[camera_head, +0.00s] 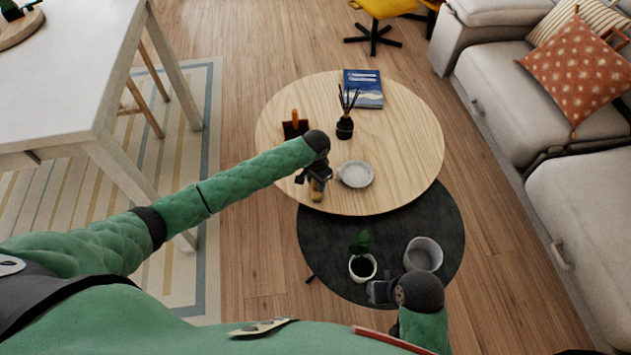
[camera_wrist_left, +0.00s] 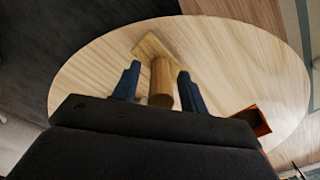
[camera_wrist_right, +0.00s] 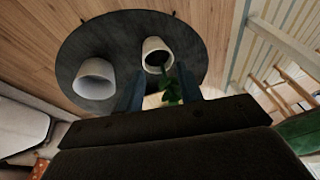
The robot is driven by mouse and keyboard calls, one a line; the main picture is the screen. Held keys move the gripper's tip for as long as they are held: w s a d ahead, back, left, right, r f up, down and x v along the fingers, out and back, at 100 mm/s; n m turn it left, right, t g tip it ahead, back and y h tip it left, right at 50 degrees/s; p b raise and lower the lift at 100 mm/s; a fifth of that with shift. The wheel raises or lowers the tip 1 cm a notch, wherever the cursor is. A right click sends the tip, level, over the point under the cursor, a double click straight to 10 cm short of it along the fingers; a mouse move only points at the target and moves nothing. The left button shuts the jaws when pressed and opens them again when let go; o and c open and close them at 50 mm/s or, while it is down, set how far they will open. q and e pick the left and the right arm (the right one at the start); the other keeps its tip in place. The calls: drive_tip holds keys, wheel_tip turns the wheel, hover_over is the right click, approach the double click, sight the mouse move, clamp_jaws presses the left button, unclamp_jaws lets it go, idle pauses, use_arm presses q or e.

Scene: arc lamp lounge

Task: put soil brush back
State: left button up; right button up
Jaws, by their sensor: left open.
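A small wooden T-shaped object, which looks like the soil brush (camera_head: 317,193), is at the near-left edge of the round wooden table (camera_head: 400,150). In the left wrist view its thick round handle (camera_wrist_left: 161,82) lies between the fingers, with a flat wooden part beyond. My left gripper (camera_head: 314,180) is open around the handle; the fingers look apart from it. Bristles cannot be made out. My right gripper (camera_head: 378,291) is beside the potted plant (camera_head: 362,267) over the dark round table (camera_head: 325,240); in the right wrist view its fingers (camera_wrist_right: 165,92) are apart, with leaves showing between them.
A dark holder with an orange piece (camera_head: 295,127), a vase with dark sticks (camera_head: 345,128), a blue book (camera_head: 363,88) and a pale dish (camera_head: 356,174) stand on the wooden table. A white pot (camera_head: 423,254) is on the dark table. A sofa (camera_head: 495,85) stands right.

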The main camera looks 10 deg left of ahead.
use_arm(q)
wheel_tip(320, 180, up, 11)
drive_tip(key=shift+f+b, duration=0.15)
drive_tip(key=shift+b, duration=0.2)
drive_tip(key=shift+r, duration=0.5)
drive_tip(key=s+d+f+h, duration=0.1)
drive_tip(key=s+d, duration=0.2)
drive_tip(key=s, duration=0.3)
drive_tip(key=s+d+f+n+t+h, duration=0.1)
drive_tip(key=s+d, duration=0.2)
drive_tip(key=s, duration=0.3)
drive_tip(key=s+d+f+h, duration=0.1)
drive_tip(key=s+d+h, duration=0.1)
drive_tip(key=s, duration=0.4)
drive_tip(key=s+a+n+t, duration=0.1)
drive_tip(key=s+a, duration=0.3)
drive_tip(key=s, duration=0.4)
drive_tip(key=s+a+r+n+t+y, duration=0.1)
drive_tip(key=s+a+n, duration=0.2)
drive_tip(key=s, duration=0.6)
drive_tip(key=shift+a+r, duration=0.3)
drive_tip(key=shift+a, duration=0.5)
use_arm(e)
drive_tip(key=shift+w+a+f, duration=0.1)
drive_tip(key=shift+a+f, duration=0.4)
drive_tip(key=shift+f, duration=0.15)
use_arm(q)
drive_tip(key=shift+r, duration=0.1)
use_arm(e)
drive_tip(key=shift+r, duration=0.1)
